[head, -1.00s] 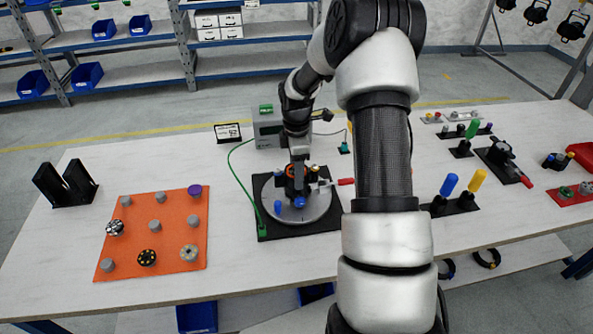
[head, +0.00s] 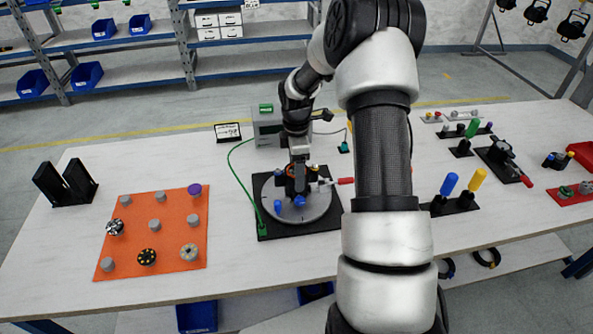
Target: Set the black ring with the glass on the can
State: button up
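My gripper (head: 297,191) points down over the middle of a round grey plate (head: 318,206) on a black square base. A dark can-like body with a bit of orange (head: 290,171) shows at the fingers, mostly hidden by my gripper and wrist. I cannot make out the black ring with the glass as a separate thing; it may be hidden at the fingers. The view is too small to tell whether the fingers are open or shut. Blue knobs (head: 299,202) and a red-handled clamp (head: 344,181) stand around the can.
An orange mat (head: 170,222) at left holds several grey pegs and round parts. A black stand (head: 65,185) is at far left. A grey box (head: 268,128) with a green cable stands behind. Blue and yellow handles (head: 477,179) stand at right.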

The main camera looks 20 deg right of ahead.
jog(key=shift+o, duration=1.3)
notch_tip(320, 180, up, 18)
jog(key=shift+f+p, duration=0.25)
jog(key=shift+p, duration=0.15)
